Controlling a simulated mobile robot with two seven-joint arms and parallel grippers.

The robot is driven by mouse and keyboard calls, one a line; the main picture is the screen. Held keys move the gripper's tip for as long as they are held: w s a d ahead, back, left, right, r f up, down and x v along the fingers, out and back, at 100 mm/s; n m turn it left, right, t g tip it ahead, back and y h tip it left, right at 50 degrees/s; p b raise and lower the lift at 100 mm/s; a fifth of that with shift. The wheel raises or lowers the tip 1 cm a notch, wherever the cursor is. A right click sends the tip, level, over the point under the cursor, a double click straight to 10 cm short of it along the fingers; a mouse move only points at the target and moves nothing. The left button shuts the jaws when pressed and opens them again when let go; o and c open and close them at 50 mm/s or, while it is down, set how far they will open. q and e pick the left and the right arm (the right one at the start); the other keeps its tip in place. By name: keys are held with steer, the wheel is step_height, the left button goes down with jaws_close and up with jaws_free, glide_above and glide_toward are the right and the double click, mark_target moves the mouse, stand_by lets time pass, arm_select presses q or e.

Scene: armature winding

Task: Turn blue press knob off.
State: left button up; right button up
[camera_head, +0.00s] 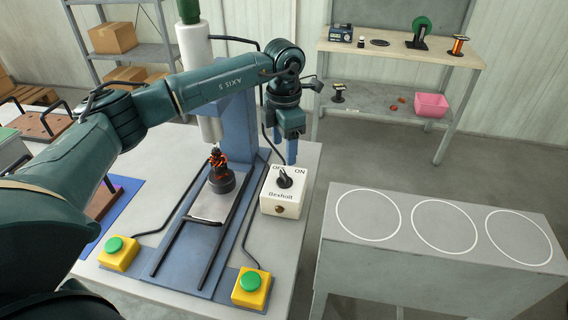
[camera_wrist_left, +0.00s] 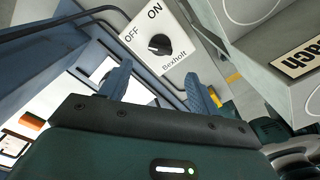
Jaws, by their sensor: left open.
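The press knob (camera_head: 285,180) is black and sits on top of a white control box (camera_head: 281,205) marked OFF at left and ON at right. I cannot tell which label it points to. It also shows in the left wrist view (camera_wrist_left: 160,44), beyond the fingers. The blue press (camera_head: 238,128) stands just left of the box. My left gripper (camera_head: 286,153) is open and empty, pointing down just above and behind the knob, apart from it. Its two blue fingers show in the left wrist view (camera_wrist_left: 157,84). My right gripper is not in view.
A dark armature with orange windings (camera_head: 219,168) stands on the press plate. Two yellow boxes with green buttons (camera_head: 118,252) (camera_head: 251,287) sit at the table's front. A grey bench with white circles (camera_head: 443,226) stands right; a shelf table (camera_head: 400,50) is behind.

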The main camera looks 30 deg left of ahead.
arm_select(q)
steer(key=shift+r, duration=2.25)
